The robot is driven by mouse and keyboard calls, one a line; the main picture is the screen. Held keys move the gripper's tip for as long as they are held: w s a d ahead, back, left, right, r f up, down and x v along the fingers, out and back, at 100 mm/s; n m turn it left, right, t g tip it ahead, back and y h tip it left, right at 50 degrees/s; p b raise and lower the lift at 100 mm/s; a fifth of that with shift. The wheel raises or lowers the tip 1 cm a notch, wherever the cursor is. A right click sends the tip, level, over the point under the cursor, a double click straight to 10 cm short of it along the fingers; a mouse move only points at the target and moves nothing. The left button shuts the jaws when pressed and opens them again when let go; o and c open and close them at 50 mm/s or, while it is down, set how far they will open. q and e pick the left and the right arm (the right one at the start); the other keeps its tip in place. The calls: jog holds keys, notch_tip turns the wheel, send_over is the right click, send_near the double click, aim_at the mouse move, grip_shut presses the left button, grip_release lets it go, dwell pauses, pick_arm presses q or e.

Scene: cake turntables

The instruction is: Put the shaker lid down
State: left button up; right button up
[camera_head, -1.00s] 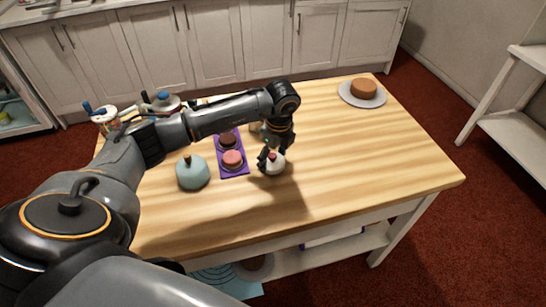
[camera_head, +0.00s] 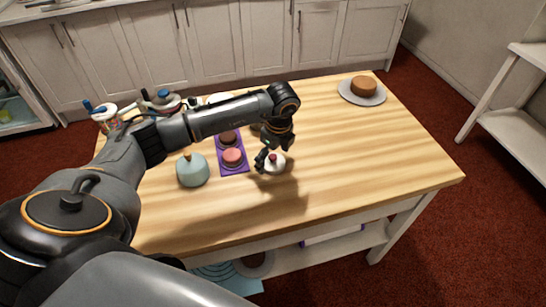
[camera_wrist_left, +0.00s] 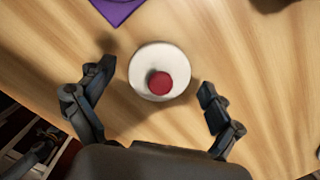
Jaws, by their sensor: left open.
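The shaker lid (camera_head: 275,163) is a white round piece with a red knob on top. It rests on the wooden table, to the right of the purple mat. In the left wrist view the lid (camera_wrist_left: 158,72) lies knob up between and just beyond the fingertips. My left gripper (camera_head: 266,158) is at the lid in the head view. In the left wrist view my left gripper (camera_wrist_left: 155,80) has its fingers spread wide, with a gap on both sides of the lid. My right gripper is not in view.
A purple mat (camera_head: 236,170) carries a pink and a brown small cake. A blue-green domed pot (camera_head: 192,171) stands left of it. A cake on a grey plate (camera_head: 362,91) is at the back right. The table's front and right are clear.

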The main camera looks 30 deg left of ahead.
aim_at(277, 164)
pick_arm(q)
jog(key=shift+w+r, duration=0.1)
jog(key=shift+r, duration=0.4)
notch_tip(277, 164, up, 11)
jog(key=d+b, duration=0.1)
jog(key=b, duration=0.1)
jog(key=shift+s+d, duration=0.2)
